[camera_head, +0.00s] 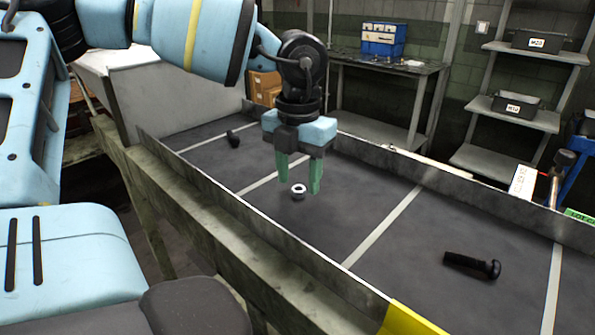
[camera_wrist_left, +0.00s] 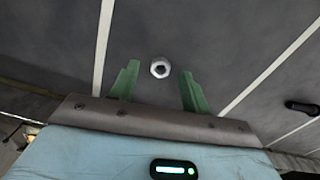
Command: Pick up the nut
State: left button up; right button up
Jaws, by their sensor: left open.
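The nut (camera_head: 298,190) is a small ring, pale on top and dark at the side, lying on the dark grey belt-like surface. It also shows in the left wrist view (camera_wrist_left: 160,68), just beyond the fingertips and roughly centred between them. My left gripper (camera_head: 299,190) points down over the surface with its green fingers apart and nothing held. In the head view the fingers appear on either side of the nut; the exact height gap is hard to tell. In the left wrist view the gripper (camera_wrist_left: 156,82) is open. My right gripper is not in view.
A black bolt (camera_head: 472,264) lies at the right on the surface, another dark part (camera_head: 233,139) at the far left. A low metal side wall (camera_head: 420,170) bounds the surface. Shelves with black bins (camera_head: 502,104) and a bench with a blue organiser (camera_head: 383,40) stand behind.

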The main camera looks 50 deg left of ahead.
aim_at(298, 188)
pick_arm(q)
jog(key=shift+f, duration=0.65)
grip_shut()
notch_tip(298, 188, up, 18)
dwell(0.5)
